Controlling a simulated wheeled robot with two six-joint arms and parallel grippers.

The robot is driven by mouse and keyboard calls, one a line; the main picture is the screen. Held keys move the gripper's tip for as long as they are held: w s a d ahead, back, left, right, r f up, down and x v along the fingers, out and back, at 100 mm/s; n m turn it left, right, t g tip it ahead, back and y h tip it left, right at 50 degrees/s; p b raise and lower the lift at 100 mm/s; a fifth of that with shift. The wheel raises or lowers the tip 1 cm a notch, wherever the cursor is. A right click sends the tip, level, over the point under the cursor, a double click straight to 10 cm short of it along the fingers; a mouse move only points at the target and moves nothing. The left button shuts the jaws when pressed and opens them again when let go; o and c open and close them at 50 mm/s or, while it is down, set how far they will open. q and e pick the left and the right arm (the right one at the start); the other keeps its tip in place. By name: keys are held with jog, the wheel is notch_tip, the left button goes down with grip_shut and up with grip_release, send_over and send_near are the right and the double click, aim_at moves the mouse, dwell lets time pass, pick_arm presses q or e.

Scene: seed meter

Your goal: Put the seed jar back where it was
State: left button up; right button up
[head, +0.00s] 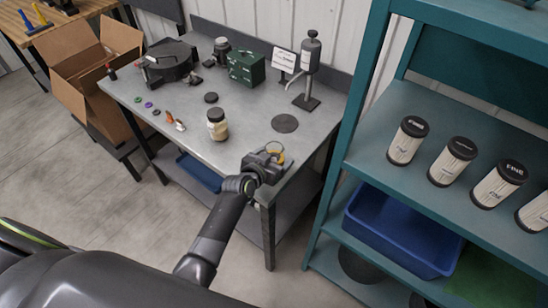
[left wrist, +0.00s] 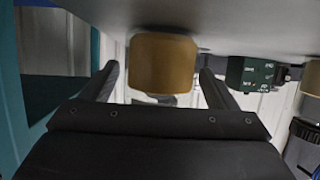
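The seed jar (head: 217,131), pale contents under a black lid, stands upright on the grey workbench (head: 236,153), left of my left gripper and apart from it. A jar that looks like it shows partly at the right edge of the left wrist view (left wrist: 313,80). My left gripper (head: 272,156) is low over the bench's front right corner. In the left wrist view its fingers (left wrist: 160,80) are apart, either side of a tan round thing (left wrist: 163,63). Contact is unclear. My right gripper is not in view.
A dark round pad (head: 285,123) and a stand with a dispenser (head: 309,73) are behind my gripper. A small black disc (head: 211,98) and green box (head: 246,67) lie farther back. A teal shelf (head: 345,185) with filter canisters stands right. Small coloured parts lie left.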

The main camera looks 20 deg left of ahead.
pick_arm(q)
jog(key=shift+r, duration=0.25)
jog(key=shift+s, duration=0.25)
jog(key=b+v, duration=0.1)
jog(key=v, duration=1)
jog(key=shift+s+a+r, duration=0.1)
jog(key=shift+s+a, duration=0.05)
jog(key=shift+s, duration=0.1)
